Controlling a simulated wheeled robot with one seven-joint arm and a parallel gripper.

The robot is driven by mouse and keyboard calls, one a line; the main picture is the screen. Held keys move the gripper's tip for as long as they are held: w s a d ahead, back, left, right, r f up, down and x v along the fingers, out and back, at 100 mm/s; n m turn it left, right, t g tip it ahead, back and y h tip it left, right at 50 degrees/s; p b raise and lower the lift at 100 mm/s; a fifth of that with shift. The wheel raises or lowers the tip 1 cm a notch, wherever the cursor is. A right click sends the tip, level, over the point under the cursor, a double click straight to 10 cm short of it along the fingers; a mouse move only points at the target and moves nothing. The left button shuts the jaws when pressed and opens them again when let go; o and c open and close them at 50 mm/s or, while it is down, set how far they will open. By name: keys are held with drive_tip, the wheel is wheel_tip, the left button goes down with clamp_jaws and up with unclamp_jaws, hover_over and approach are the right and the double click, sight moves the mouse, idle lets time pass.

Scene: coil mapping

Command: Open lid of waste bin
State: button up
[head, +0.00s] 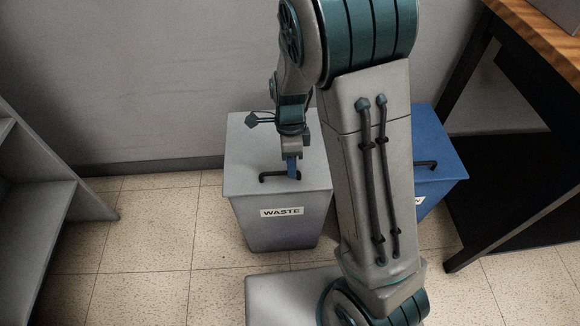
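The waste bin (281,228) is a grey box on the tiled floor against the wall, with a white label reading WASTE on its front. Its flat grey lid (256,145) lies level on top and looks shut. A black handle (267,179) stands on the lid near the front. My gripper (292,176) points down at the handle from above, its fingers by the handle's right part. Only a narrow bluish side of the fingers shows, so I cannot tell whether they are closed on the handle.
A blue bin (436,163) with a black handle stands to the right, partly hidden by my arm. A dark-legged table with a wooden top (540,40) is at the right. Grey shelving (40,190) stands at the left. Open floor lies between the shelving and the waste bin.

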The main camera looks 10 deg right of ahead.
drive_tip(key=shift+s+f, duration=0.1)
drive_tip(key=shift+f, duration=0.25)
drive_tip(key=shift+a, duration=0.1)
clamp_jaws()
drive_tip(key=shift+r, duration=0.1)
